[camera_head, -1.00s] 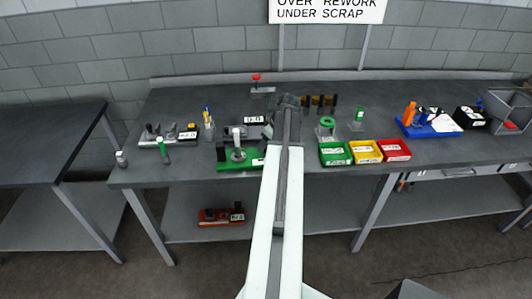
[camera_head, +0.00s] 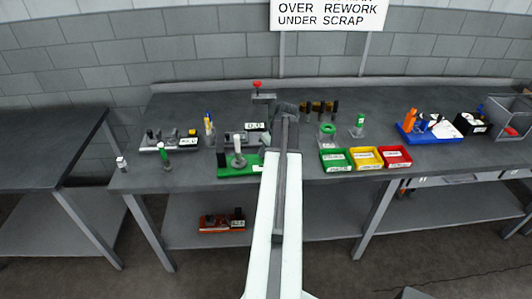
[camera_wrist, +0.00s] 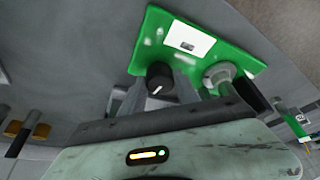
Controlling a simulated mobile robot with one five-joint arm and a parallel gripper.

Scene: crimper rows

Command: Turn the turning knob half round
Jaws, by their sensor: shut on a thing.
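The turning knob (camera_wrist: 159,74) shows in the wrist view as a black round knob with a short white mark, beside a green base plate (camera_wrist: 150,28) with a white label. My gripper (camera_wrist: 150,98) is at the knob, shut on it, its grey fingers partly hidden by the wrist housing. The white mark lies slanted. In the head view the green plate (camera_head: 228,171) lies near the bench's front edge, left of my arm.
A grey post (camera_wrist: 216,77) stands on the green plate close to my gripper. Green (camera_head: 335,160), yellow (camera_head: 366,158) and red (camera_head: 396,157) bins stand to the right of my arm. A grey tool rack (camera_head: 160,145) stands at the left.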

